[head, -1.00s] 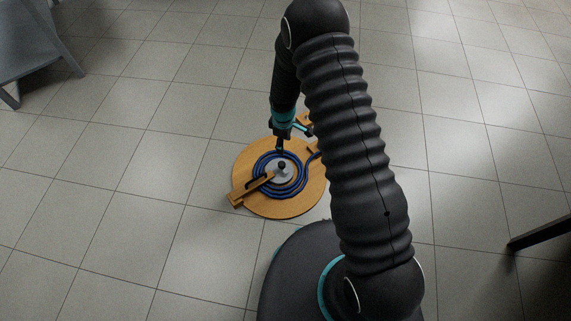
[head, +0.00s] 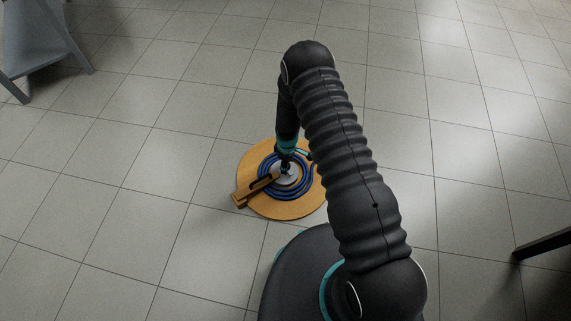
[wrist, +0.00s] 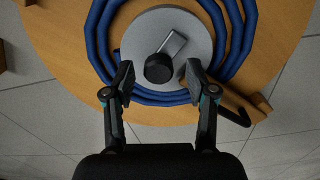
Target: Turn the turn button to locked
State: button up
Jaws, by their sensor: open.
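The turn button shows in the wrist view as a black round knob (wrist: 158,68) with a grey lever (wrist: 173,44) pointing up and to the right. It sits on a light grey disc (wrist: 140,40) inside a coiled blue hose (wrist: 98,35). My gripper (wrist: 159,78) is open, with one finger on each side of the knob and a gap visible on both sides. In the head view my gripper (head: 286,168) reaches down over the grey disc, and its fingers partly hide the knob. Any locked marking is not visible.
A round wooden board (head: 255,158) carries the hose and disc. A wooden bar (head: 252,190) sticks out at its left edge. A grey table (head: 45,50) stands at the far left, and a dark leg (head: 540,248) at the right. The tiled floor around the board is clear.

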jog(key=shift+f, duration=0.3)
grip_shut()
jog(key=shift+a, duration=0.2)
jog(key=shift+s+d, duration=0.15)
